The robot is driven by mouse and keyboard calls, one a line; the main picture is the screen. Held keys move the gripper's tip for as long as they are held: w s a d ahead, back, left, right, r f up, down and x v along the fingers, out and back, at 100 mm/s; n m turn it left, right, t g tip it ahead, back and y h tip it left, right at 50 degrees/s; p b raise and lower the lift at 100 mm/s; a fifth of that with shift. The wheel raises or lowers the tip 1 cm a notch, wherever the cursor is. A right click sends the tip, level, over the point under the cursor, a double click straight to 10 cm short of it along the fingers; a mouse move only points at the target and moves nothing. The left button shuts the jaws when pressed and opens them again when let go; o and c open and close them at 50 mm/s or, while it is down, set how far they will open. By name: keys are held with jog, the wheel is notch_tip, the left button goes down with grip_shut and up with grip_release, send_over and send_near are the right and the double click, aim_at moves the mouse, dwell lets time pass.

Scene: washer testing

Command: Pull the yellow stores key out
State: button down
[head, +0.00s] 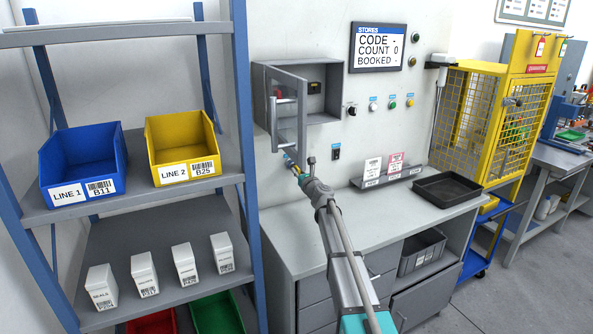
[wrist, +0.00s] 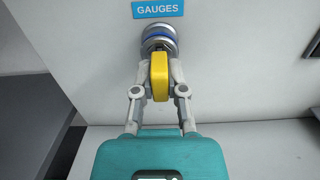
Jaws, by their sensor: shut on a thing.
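The yellow key (wrist: 160,76) stands in a round metal lock with a blue ring (wrist: 158,42) on the pale wall. A blue label above this lock reads GAUGES (wrist: 160,9). My gripper (wrist: 160,88) is shut on the yellow key, one finger on each side of its head. The key's shaft is hidden, so I cannot tell how deep it sits. In the head view my gripper (head: 299,170) reaches the wall just below the open cabinet door, above the worktop.
The open cabinet door (head: 289,120) hangs close above my gripper. A card stand (head: 388,179) and a black tray (head: 447,188) sit on the worktop to the right. A blue-framed shelf (head: 245,130) stands at left. The stores screen (head: 377,47) reads count 0.

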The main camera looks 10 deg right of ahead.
aim_at(299, 172)
jog(key=shift+s, duration=0.15)
jog(key=shift+v, duration=1.15)
jog(key=shift+s+d, duration=0.25)
jog(key=shift+s, duration=0.35)
jog(key=shift+s+d+f, duration=0.1)
jog(key=shift+s, duration=0.25)
jog(key=shift+s+d, duration=0.1)
jog(key=shift+s, duration=0.2)
jog(key=v, duration=0.6)
jog(key=shift+s+b, duration=0.4)
jog(key=shift+b, duration=0.05)
